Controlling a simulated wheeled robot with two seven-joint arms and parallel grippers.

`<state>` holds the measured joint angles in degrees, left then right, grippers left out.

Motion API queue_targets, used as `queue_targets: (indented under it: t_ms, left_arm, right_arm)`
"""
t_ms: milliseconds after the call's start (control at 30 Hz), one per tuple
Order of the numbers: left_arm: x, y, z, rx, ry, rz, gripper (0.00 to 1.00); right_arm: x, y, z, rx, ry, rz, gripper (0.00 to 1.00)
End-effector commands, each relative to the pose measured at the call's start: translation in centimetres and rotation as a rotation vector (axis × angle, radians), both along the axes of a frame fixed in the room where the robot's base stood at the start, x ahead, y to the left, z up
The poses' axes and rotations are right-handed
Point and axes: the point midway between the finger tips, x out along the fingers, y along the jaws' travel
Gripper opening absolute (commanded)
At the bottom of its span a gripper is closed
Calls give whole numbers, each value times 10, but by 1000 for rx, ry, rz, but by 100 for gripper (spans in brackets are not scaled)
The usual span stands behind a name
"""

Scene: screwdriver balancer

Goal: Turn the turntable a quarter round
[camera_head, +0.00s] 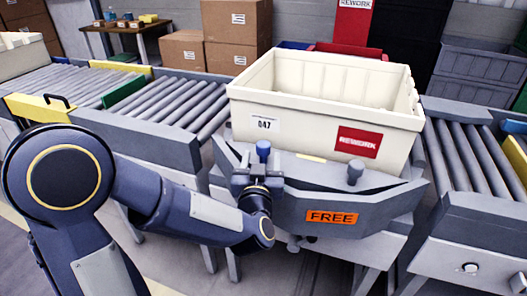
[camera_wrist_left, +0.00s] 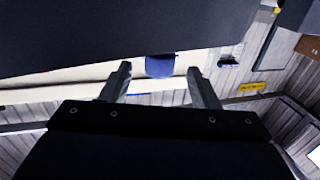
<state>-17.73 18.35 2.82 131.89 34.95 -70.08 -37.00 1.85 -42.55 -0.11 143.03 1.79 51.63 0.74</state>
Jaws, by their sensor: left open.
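The grey turntable (camera_head: 300,200) stands between two roller conveyors, with an orange FREE label (camera_head: 332,217) on its front. A cream tote (camera_head: 250,107) with a red REWORK label sits on it. A blue knob (camera_head: 263,150) stands up at the turntable's left front; a grey knob (camera_head: 355,172) stands further right. My left gripper (camera_head: 260,178) is at the blue knob, its fingers hard to make out in the head view. In the left wrist view, its open fingers (camera_wrist_left: 159,72) have the blue knob (camera_wrist_left: 160,66) between their tips; I cannot tell whether they touch it. My right gripper is not in view.
The left conveyor (camera_head: 180,98) and right conveyor (camera_head: 465,160) flank the turntable closely. A yellow stop (camera_head: 40,108) with a black handle is at the far left. Cardboard boxes (camera_head: 237,25) and grey crates (camera_head: 480,65) stand behind. Some floor is clear in front.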

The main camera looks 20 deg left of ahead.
Motion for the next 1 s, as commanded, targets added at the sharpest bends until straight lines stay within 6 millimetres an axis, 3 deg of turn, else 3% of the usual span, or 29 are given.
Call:
queue_targets:
  t_ms: [300,667,1000]
  left_arm:
    - [43,10,0,-2,1,0,55]
    - [49,12,0,-1,1,-2,55]
    - [49,11,0,-2,1,-2,11]
  right_arm:
    - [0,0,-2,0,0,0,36]
    - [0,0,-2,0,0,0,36]
    - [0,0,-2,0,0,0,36]
